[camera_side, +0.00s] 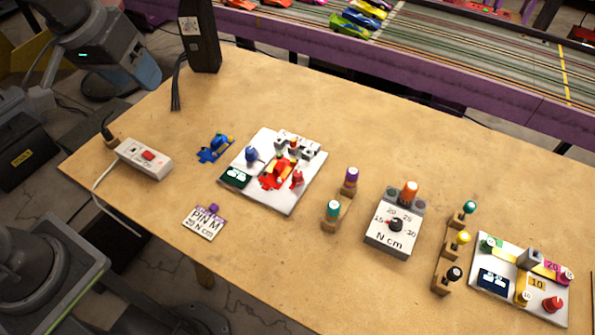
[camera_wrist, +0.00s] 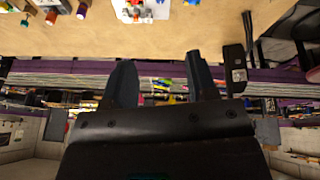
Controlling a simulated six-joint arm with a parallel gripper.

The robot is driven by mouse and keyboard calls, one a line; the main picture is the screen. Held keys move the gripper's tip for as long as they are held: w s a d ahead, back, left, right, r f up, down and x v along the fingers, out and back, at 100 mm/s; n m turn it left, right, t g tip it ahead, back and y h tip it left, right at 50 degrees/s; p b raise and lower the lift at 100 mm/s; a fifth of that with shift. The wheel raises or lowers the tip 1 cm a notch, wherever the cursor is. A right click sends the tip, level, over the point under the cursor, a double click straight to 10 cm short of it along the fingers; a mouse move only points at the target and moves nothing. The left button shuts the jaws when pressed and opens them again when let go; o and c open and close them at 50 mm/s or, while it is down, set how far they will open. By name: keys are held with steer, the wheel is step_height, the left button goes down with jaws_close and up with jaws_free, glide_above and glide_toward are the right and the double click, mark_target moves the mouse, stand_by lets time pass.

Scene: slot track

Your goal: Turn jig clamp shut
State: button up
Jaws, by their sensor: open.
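A white jig plate (camera_side: 290,205) lies on the table left of centre in the side view. A red car-shaped part (camera_side: 276,174) sits on it, with a blue knob (camera_side: 252,154) to its left, a red clamp-like piece (camera_side: 297,178) to its right and a grey block (camera_side: 295,145) behind. I cannot tell the clamp's exact position. Part of the jig, with red and blue pieces, shows at the top of the wrist view (camera_wrist: 140,13). My gripper (camera_wrist: 160,68) is open with nothing between its fingers, apart from the jig.
A blue car-shaped part (camera_side: 215,149), a PIN M card (camera_side: 204,221) and a power strip (camera_side: 145,158) lie left. A torque dial box (camera_side: 393,232), several capped drivers in wooden holders and a second white fixture (camera_side: 480,303) stand right. A black tower (camera_side: 200,38) stands behind.

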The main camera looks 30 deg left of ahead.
steer(key=w+d+f+n+g, duration=0.1)
steer(key=w+d+f, duration=0.1)
steer(key=w, duration=0.3)
steer(key=w+d+f+n, duration=0.1)
steer(key=w+d, duration=0.2)
steer(key=w, duration=0.1)
steer(key=n+g, duration=0.3)
steer(key=n, duration=0.2)
glide_above(298, 174)
step_height(298, 174, down, 19)
step_height(298, 174, down, 13)
steer(key=shift+f, duration=0.1)
steer(key=c, duration=0.9)
